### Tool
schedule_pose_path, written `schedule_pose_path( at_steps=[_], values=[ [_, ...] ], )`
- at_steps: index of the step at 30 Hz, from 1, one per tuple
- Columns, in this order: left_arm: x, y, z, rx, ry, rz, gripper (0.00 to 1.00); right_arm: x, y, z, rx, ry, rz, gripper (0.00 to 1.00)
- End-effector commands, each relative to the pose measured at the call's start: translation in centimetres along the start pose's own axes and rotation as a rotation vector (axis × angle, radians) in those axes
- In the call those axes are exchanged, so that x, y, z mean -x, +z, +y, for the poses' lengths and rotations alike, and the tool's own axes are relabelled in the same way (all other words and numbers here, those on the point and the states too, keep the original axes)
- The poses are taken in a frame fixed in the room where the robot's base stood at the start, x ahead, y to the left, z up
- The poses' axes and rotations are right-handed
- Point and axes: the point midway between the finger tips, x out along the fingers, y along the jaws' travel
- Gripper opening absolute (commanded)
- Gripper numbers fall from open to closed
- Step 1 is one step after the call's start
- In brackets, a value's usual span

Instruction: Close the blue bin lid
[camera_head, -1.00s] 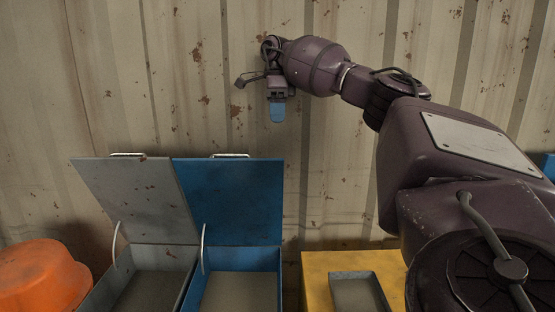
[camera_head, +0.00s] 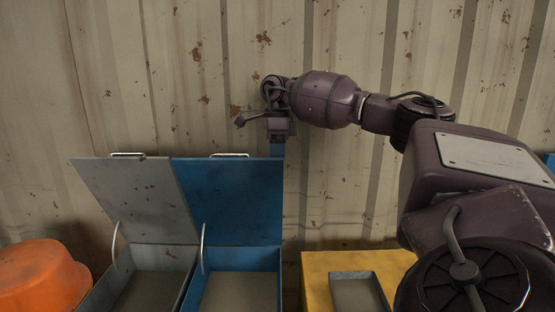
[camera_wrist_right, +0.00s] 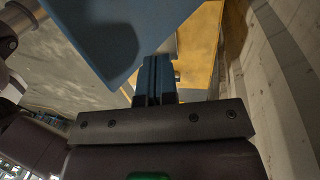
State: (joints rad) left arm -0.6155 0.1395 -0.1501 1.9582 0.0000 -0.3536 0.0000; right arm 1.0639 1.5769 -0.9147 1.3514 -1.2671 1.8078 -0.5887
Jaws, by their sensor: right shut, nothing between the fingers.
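The blue bin (camera_head: 274,262) stands open. Its blue lid (camera_head: 235,200) is raised, tilted back toward the wall, with a metal handle (camera_head: 230,154) on its top edge. My right gripper (camera_head: 277,151) is shut and empty, pointing down at the lid's top right corner. Its blue fingers drop behind the lid's edge, which hides their tips in the head view. In the right wrist view the shut fingers (camera_wrist_right: 154,80) are close to the blue lid (camera_wrist_right: 115,30), between it and the wall; whether they touch it I cannot tell. My left gripper is not in view.
A grey bin with its raised grey lid (camera_head: 140,200) adjoins on the left. An orange tub (camera_head: 40,277) is at far left. A yellow box (camera_head: 318,272) with an open tray stands right of the blue bin. The corrugated wall (camera_head: 340,190) is close behind.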

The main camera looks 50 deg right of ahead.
Motion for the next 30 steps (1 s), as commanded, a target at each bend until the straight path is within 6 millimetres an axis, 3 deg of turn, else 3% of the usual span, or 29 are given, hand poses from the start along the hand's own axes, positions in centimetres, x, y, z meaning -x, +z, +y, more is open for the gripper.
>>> schedule_pose_path(
  at_steps=[9, 30],
  values=[
    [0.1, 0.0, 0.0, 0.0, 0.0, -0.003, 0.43, -1.1, 0.0, 1.5, 0.001, 0.0, 0.001, 0.0],
    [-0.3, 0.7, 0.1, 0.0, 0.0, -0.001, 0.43, -1.7, -0.1, 1.6, 0.0, -0.064, 0.001, 0.0]
  ],
)
